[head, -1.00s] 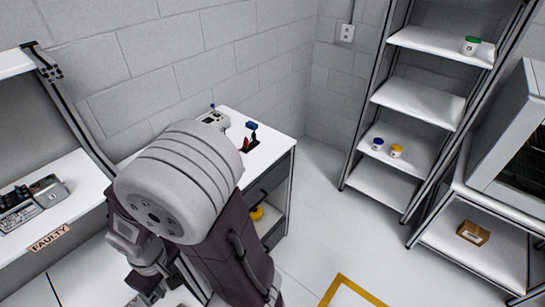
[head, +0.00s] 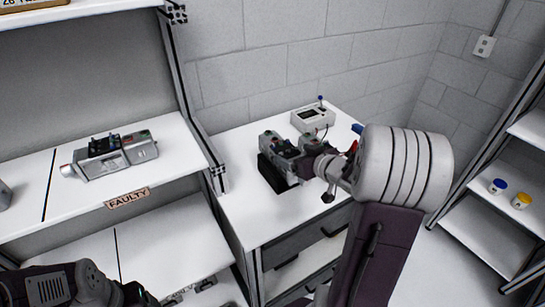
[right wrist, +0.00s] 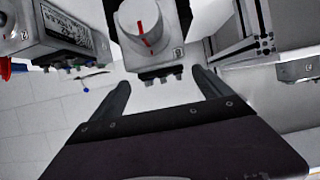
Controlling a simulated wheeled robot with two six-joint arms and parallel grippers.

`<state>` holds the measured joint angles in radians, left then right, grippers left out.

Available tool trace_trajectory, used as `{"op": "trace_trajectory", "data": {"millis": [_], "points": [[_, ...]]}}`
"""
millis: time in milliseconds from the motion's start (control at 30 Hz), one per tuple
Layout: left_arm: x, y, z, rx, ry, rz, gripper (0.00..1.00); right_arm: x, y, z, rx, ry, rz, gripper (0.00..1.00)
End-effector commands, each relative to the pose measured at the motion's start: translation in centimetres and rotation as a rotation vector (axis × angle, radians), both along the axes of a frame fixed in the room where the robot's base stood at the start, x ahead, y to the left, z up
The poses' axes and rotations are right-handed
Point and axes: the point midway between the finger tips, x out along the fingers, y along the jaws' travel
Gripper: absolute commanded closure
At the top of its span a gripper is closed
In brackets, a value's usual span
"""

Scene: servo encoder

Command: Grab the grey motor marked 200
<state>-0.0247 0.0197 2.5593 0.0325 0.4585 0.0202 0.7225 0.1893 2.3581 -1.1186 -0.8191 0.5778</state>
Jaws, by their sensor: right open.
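A grey motor (head: 277,145) sits on a dark stand on the white bench, beside another grey unit with coloured connectors (head: 312,143). I cannot read a 200 on either. My right gripper (head: 322,165) is at these units, partly hidden by its own wrist. In the right wrist view, my open fingers (right wrist: 161,80) point toward a grey unit with a white round face and red line (right wrist: 145,25); its connectors lie between the fingertips, and no grip shows. My left arm is at the lower left of the head view; its jaws are not clear.
A grey unit (head: 115,152) lies on the shelf (head: 190,185) labelled FAULTY. A small white box with a blue-tipped lever (head: 313,117) stands at the back of the bench (head: 245,205). Blue- and yellow-lidded jars (head: 520,201) stand on the right rack.

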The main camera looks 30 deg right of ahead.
Motion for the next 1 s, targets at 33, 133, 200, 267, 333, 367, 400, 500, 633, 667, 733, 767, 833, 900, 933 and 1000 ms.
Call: {"op": "trace_trajectory", "data": {"millis": [33, 133, 200, 267, 333, 367, 400, 500, 633, 667, 733, 767, 833, 900, 933, 1000], "points": [[0.0, 0.0, 0.0, 0.000, 0.000, 0.000, 0.23, 0.0, 0.0, 0.1, 0.002, -0.006, 0.006, 0.11], [0.0, 0.0, 0.0, 0.000, 0.000, 0.000, 0.23, 0.2, 0.1, 0.1, 0.003, -0.006, 0.010, 0.11], [0.0, 0.0, -0.2, 0.000, 0.000, 0.000, 0.23, 1.0, 0.2, -0.3, 0.003, -0.006, 0.011, 0.11], [0.0, 0.0, -0.4, 0.000, 0.000, 0.000, 0.23, 1.8, 0.4, -0.8, 0.003, -0.005, 0.012, 0.11], [0.0, 0.0, -0.6, 0.000, 0.000, 0.000, 0.23, 2.9, 0.4, -1.2, 0.002, -0.005, 0.012, 0.11], [0.0, 0.0, -0.6, 0.000, 0.000, 0.000, 0.23, 3.3, 0.5, -1.3, 0.002, -0.006, 0.011, 0.11], [0.0, 0.0, -0.6, 0.000, 0.000, 0.000, 0.23, 3.5, 0.4, -1.4, 0.002, -0.005, 0.010, 0.11], [0.0, 0.0, -0.6, 0.000, 0.000, 0.000, 0.23, 3.9, 0.5, -1.5, 0.001, -0.004, 0.009, 0.11], [0.0, 0.0, -0.9, 0.000, 0.000, 0.000, 0.23, 6.2, 0.8, -2.3, 0.002, -0.004, 0.011, 0.11], [0.0, 0.0, -1.0, 0.000, 0.000, 0.000, 0.23, 6.7, 0.9, -2.5, 0.002, -0.004, 0.011, 0.11], [0.0, 0.0, -1.1, 0.000, 0.000, 0.000, 0.23, 7.7, 0.9, -2.8, 0.002, -0.005, 0.010, 0.11], [0.0, 0.0, -1.1, 0.000, 0.000, 0.000, 0.23, 8.0, 0.9, -2.9, 0.001, -0.005, 0.009, 0.11], [0.0, 0.0, -1.1, 0.000, 0.000, 0.000, 0.23, 8.4, 0.9, -3.1, 0.001, -0.004, 0.009, 0.11], [0.0, 0.0, -1.1, 0.000, 0.000, 0.000, 0.23, 8.5, 0.9, -3.1, 0.000, -0.004, 0.008, 0.11], [0.0, 0.0, -1.1, 0.000, 0.000, 0.000, 0.23, 8.5, 0.9, -3.1, 0.000, -0.005, 0.008, 0.11], [0.0, 0.0, -1.1, 0.000, 0.000, 0.000, 0.23, 8.4, 0.9, -3.1, 0.000, -0.005, 0.008, 0.11]]}}
